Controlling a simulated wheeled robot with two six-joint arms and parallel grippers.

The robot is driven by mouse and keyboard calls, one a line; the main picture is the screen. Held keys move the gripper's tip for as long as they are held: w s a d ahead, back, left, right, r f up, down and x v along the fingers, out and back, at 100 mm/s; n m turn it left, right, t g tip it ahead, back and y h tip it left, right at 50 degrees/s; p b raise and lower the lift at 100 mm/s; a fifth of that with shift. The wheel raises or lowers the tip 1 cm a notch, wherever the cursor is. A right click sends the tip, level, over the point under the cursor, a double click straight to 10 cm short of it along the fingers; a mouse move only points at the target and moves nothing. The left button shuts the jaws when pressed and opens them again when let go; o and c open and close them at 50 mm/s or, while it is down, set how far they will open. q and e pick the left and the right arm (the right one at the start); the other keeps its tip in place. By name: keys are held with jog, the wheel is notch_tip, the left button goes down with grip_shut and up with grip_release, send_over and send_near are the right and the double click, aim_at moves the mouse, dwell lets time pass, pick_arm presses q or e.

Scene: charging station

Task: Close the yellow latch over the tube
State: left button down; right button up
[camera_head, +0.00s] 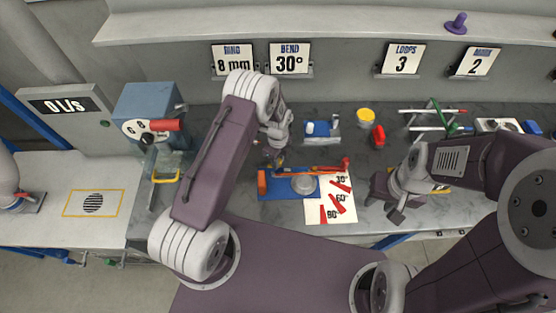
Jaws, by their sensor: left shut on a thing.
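My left gripper (275,158) reaches down at the far left part of the blue bending fixture (273,188). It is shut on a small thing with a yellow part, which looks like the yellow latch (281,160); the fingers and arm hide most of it. An orange-red tube (326,169) lies across the fixture's back side, with its left end near the gripper. I cannot tell whether the latch lies over the tube. A round grey disc (304,185) sits on the fixture. My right gripper (387,204) is open and empty, right of the angle sheet.
The white angle sheet (342,209) with red marks lies right of the fixture. A yellow cup (366,117) and a red object (378,136) stand behind. A rod rack (437,115) is at the back right. A blue machine (146,105) stands left.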

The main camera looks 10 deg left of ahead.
pick_arm(q)
jog(key=shift+n+b, duration=0.55)
jog(key=shift+n, duration=0.65)
jog(key=shift+n+b, duration=0.3)
jog(key=shift+n, duration=0.8)
jog(key=c, duration=1.2)
grip_release()
notch_tip(320, 180, up, 9)
jog(key=shift+r+b, duration=0.1)
jog(key=shift+b, duration=0.75)
